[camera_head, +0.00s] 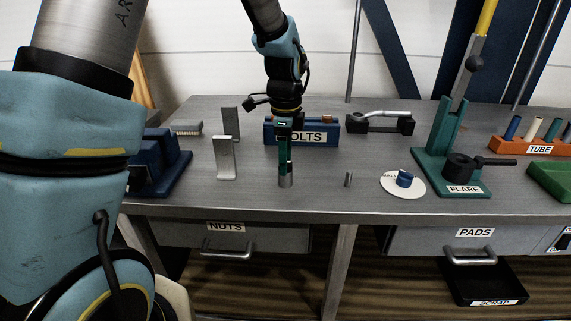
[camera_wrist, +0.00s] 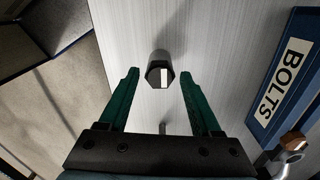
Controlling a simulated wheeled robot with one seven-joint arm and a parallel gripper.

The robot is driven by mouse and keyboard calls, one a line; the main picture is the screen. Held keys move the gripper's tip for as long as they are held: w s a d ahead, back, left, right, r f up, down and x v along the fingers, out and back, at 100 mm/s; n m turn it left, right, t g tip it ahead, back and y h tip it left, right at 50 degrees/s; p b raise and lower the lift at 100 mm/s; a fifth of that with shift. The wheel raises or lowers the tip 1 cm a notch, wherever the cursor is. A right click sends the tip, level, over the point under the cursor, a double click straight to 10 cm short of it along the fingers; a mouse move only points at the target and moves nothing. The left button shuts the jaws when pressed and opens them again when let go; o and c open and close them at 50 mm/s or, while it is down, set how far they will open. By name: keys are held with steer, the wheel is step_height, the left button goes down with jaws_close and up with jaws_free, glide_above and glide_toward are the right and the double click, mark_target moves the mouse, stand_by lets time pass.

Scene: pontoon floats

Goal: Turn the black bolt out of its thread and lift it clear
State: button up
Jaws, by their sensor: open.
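In the wrist view, the black bolt (camera_wrist: 155,72) shows as a dark hexagonal head with a white patch on its face. It tops a short grey round post (camera_wrist: 161,55) standing on the bench. My gripper (camera_wrist: 160,76) is open, with one green finger on each side of the head and visible gaps between; height relative to the head is hard to tell. In the head view, my gripper (camera_head: 286,170) points straight down over the grey post (camera_head: 286,182). The bolt head is hidden there by the fingers, and its thread is not visible.
The blue BOLTS block (camera_head: 317,139) stands just behind my gripper. Grey upright plates (camera_head: 225,158) stand to the left. A small grey pin (camera_head: 348,179) and a white disc with a blue piece (camera_head: 403,182) are to the right, before the green FLARE stand (camera_head: 452,188).

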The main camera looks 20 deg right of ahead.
steer(key=m, duration=0.1)
steer(key=m+p, duration=0.1)
steer(key=m, duration=0.1)
steer(key=shift+r, duration=0.25)
steer(key=shift+f+m+p, duration=0.15)
steer(key=shift+m+p, duration=0.3)
steer(key=shift+m, duration=0.45)
steer(key=m+p, duration=0.2)
steer(key=shift+r+m+p, duration=0.3)
steer(key=shift+p, duration=0.05)
steer(key=shift+m+p, duration=0.7)
steer(key=shift+m, duration=0.2)
steer(key=m+p, duration=0.4)
steer(key=shift+m, duration=0.4)
steer(key=shift+m+p, duration=0.5)
steer(key=shift+m, duration=0.1)
steer(key=shift+f+m+b, duration=0.3)
steer(key=shift+f+m, duration=0.1)
steer(key=shift+m, duration=0.3)
jaws_close()
steer(key=n+b, duration=0.1)
steer(key=n, duration=0.5)
steer(key=n+b, duration=0.1)
steer(key=n, duration=0.5)
steer(key=shift+r, duration=0.1)
